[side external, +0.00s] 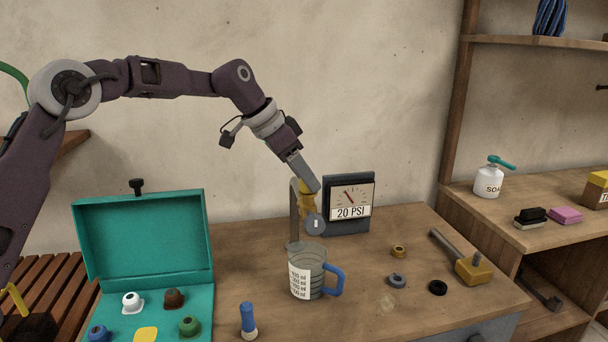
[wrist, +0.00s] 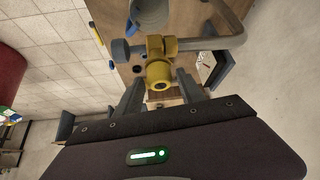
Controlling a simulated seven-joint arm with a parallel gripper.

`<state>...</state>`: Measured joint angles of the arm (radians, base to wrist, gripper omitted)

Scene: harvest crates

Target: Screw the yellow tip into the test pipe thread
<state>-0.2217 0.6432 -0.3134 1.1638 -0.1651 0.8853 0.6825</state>
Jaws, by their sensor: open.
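The test pipe (side external: 294,222) is a grey bent tube rising from the table, with a yellow fitting (side external: 306,200) at its upper end and a round grey knob (side external: 315,224). In the wrist view the yellow fitting (wrist: 158,72) shows a round opening facing my camera. My gripper (side external: 310,184) is at the fitting; in the wrist view its fingers (wrist: 160,82) are apart on either side of it. I cannot tell whether they touch it. A yellow piece (side external: 146,334) lies in the teal case at the picture's bottom edge; I cannot tell whether it is a tip.
The open teal case (side external: 145,240) holds white, brown, green and blue tips. A measuring cup (side external: 308,272) with a blue handle stands below the fitting. A gauge (side external: 350,204) reading 20 PSI stands behind. Loose rings (side external: 397,280) and a yellow-headed hammer (side external: 472,268) lie to the right.

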